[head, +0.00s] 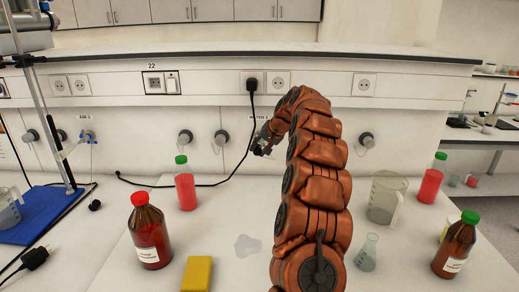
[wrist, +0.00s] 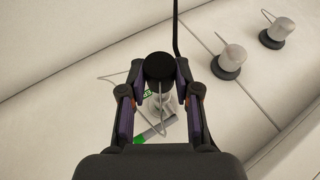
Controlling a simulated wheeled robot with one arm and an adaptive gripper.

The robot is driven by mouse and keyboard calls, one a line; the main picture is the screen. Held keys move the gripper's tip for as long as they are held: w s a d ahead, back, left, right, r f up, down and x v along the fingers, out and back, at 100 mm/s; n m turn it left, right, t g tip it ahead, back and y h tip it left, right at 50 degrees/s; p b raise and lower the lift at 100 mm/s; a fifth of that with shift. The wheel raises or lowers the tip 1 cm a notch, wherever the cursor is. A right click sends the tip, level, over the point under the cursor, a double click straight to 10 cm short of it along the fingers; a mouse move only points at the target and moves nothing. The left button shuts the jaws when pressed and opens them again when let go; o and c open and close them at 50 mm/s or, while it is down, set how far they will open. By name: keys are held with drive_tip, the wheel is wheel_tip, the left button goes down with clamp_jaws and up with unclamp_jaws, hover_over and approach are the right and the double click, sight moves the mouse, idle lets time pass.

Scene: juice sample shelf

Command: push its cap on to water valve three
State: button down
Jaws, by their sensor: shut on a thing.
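My gripper (head: 262,145) is at the back panel, under a label reading roughly "WATER 3" (head: 257,113) that is partly hidden. In the wrist view my gripper (wrist: 161,75) is shut on a round black cap (wrist: 159,67), with one finger on each side. A pale valve body (wrist: 159,103) with a thin looped cord and green marking shows just below the cap, between the fingers. The cap overlaps the valve in this view. I cannot tell whether it is seated or still apart. In the head view, my gripper hides the valve and cap.
Other knobs (head: 221,137) (head: 366,139) line the panel. A black power cable (head: 251,100) hangs just left of my gripper. Below stand a red juice bottle (head: 185,187), a brown bottle (head: 149,235), a yellow sponge (head: 197,273), a beaker (head: 384,203) and a flask (head: 367,254).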

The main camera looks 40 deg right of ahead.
drive_tip(key=shift+w+d+p, duration=0.6)
drive_tip(key=shift+w+p, duration=0.05)
drive_tip(key=shift+w, duration=0.1)
drive_tip(key=shift+w+d+p, duration=0.55)
drive_tip(key=shift+w+p, duration=0.05)
drive_tip(key=shift+w, duration=0.15)
idle(1.5)
drive_tip(key=c, duration=0.7)
unclamp_jaws()
drive_tip(key=shift+c, duration=0.2)
drive_tip(key=shift+s+r, duration=0.1)
